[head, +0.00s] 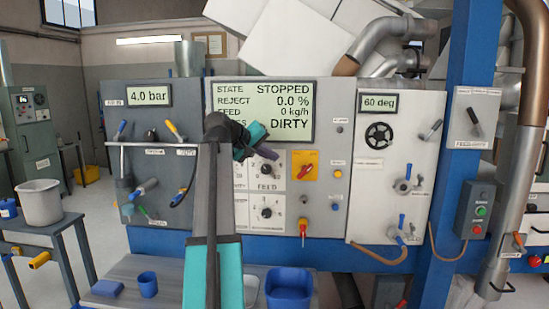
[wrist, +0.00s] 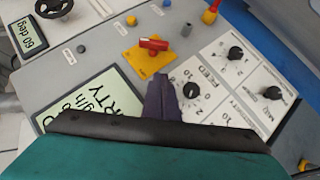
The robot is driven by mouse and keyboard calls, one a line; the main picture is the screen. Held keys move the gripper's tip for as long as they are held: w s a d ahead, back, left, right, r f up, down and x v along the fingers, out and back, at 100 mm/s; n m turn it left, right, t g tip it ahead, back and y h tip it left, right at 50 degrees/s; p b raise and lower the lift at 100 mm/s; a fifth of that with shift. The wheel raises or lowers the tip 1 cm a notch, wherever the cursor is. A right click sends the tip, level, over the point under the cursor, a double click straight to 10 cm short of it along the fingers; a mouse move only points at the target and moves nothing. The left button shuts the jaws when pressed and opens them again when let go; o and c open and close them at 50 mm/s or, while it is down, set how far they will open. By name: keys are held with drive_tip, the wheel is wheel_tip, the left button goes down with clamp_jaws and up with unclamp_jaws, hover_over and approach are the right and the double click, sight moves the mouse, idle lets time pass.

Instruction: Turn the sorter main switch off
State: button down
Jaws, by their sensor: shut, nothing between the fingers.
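The main switch is a red rotary handle (head: 306,170) on a yellow plate (head: 296,177), right of the feed knobs on the sorter panel. In the head view the handle is tilted, its upper end to the right. In the wrist view the red handle (wrist: 154,44) lies nearly level across the upper part of the yellow plate (wrist: 146,63). My gripper (head: 274,164) is shut and empty, left of the switch. In the wrist view the closed fingertips (wrist: 161,82) point at the panel just below the yellow plate, apart from the handle. Small labels are unreadable.
The display (head: 262,110) reads STOPPED and DIRTY. Black knobs (head: 267,170) sit left of the switch, and a red-and-yellow control (head: 303,227) is below it. A panel with a black handwheel (head: 379,136) stands to the right. Blue containers (head: 289,287) stand on the bench below.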

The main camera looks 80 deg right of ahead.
sight(299, 174)
drive_tip(key=shift+s+d+f+p, duration=0.8)
drive_tip(key=shift+s+d+f, duration=0.8)
drive_tip(key=shift+d+f, duration=0.15)
drive_tip(key=shift+s+d+f+p, duration=0.8)
drive_tip(key=shift+s+d+f, duration=0.8)
drive_tip(key=shift+f, duration=0.2)
drive_tip(key=shift+d, duration=0.1)
drive_tip(key=shift+s, duration=0.1)
drive_tip(key=shift+s+f, duration=0.1)
